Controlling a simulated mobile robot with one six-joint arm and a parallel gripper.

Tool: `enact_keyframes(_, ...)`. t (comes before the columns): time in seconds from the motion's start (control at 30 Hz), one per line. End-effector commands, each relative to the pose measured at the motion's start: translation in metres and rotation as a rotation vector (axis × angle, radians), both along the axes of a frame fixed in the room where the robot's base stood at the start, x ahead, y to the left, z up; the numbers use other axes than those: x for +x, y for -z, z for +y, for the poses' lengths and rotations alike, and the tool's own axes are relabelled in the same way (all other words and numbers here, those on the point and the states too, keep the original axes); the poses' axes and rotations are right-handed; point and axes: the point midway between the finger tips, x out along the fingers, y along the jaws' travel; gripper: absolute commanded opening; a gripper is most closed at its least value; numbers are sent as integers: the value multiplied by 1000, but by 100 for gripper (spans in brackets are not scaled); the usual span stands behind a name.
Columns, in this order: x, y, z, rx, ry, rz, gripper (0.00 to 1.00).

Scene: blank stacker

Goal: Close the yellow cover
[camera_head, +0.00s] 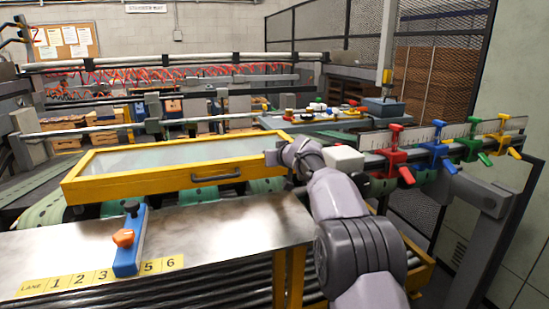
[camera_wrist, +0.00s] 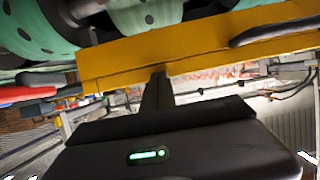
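The yellow cover (camera_head: 130,187) is a yellow frame around a clear panel, with a dark handle (camera_head: 216,177) on its front bar. It lies above green rollers, and a gap shows under its front bar. My gripper (camera_head: 279,157) is at the right end of the cover, to the right of the handle. In the wrist view, its fingers (camera_wrist: 157,88) show as one narrow dark stem, together, with the tip at the yellow bar (camera_wrist: 190,50). I cannot tell whether they touch. The handle (camera_wrist: 275,32) is off to one side, outside the fingers.
A metal table (camera_head: 220,225) with a blue stop (camera_head: 128,250) with an orange knob stands in front. A white box (camera_head: 344,159) is just right of my gripper. A rail with red (camera_head: 393,152), blue, green and yellow clamps runs to the right. Green rollers (camera_wrist: 130,15) lie close to the cover.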

Motion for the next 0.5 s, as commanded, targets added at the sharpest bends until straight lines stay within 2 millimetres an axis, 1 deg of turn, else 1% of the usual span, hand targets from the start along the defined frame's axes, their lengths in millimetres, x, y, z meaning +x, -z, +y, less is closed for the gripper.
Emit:
enact_keyframes(0.03,0,13,1,-1,-2,20,0)
enact_keyframes(0.3,-1,15,1,0,-3,24,0)
enact_keyframes(0.37,-1,13,1,0,-3,24,0)
enact_keyframes(0.43,-2,6,1,-1,-2,22,0)
enact_keyframes(0.5,-4,-7,2,0,-2,19,0)
